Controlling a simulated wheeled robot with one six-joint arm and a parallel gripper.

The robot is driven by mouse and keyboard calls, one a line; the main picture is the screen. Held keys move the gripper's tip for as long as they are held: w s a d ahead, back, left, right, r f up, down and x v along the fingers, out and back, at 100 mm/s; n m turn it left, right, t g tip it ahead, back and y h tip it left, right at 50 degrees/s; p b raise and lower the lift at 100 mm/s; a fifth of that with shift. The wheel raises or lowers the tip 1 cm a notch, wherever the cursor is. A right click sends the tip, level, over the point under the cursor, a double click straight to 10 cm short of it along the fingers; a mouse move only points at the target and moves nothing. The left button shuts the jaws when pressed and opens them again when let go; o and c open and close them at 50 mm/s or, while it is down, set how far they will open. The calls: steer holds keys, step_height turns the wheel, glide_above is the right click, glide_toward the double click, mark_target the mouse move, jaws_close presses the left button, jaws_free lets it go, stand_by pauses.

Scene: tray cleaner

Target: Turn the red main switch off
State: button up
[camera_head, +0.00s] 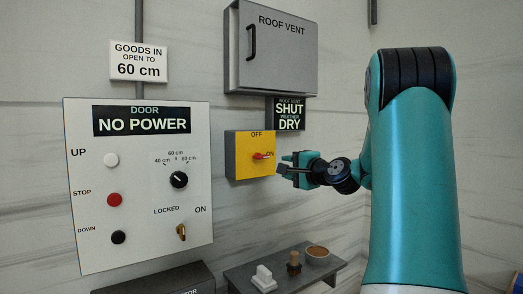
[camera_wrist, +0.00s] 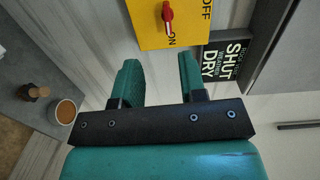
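The red main switch (camera_head: 261,156) sits on a yellow plate (camera_head: 241,143) on the front of a grey box. OFF is printed at the plate's top and ON at its right. The red handle lies sideways, pointing at ON; in the wrist view the red switch (camera_wrist: 168,14) also points to ON. My gripper (camera_head: 284,164) is just right of the plate in the head view. In the wrist view my gripper (camera_wrist: 159,76) has its two fingers spread apart with nothing between them. The switch lies beyond the fingertips, apart from them.
A door panel (camera_head: 140,250) on the left reads NO POWER and carries buttons, a dial and a key switch. A grey roof vent box (camera_head: 275,70) hangs above, with a SHUT DRY sign (camera_head: 290,114) below it. A shelf (camera_head: 245,271) below holds small items, including a bowl (camera_head: 317,254).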

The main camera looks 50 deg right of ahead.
mark_target(263, 157)
steer(key=shift+m+h, duration=0.3)
steer(key=p+x, duration=0.3)
steer(key=x, duration=0.2)
steer(key=d+r+p+x, duration=0.1)
steer(key=p+x, duration=0.2)
steer(key=x, duration=0.2)
steer(key=d+p+x, duration=0.1)
steer(key=p+x, duration=0.1)
steer(key=x, duration=0.4)
steer(key=shift+s+r+p, duration=0.15)
steer(key=shift+p, duration=0.25)
steer(key=shift+w, duration=0.4)
steer(key=shift+c, duration=0.2)
steer(key=c, duration=0.6)
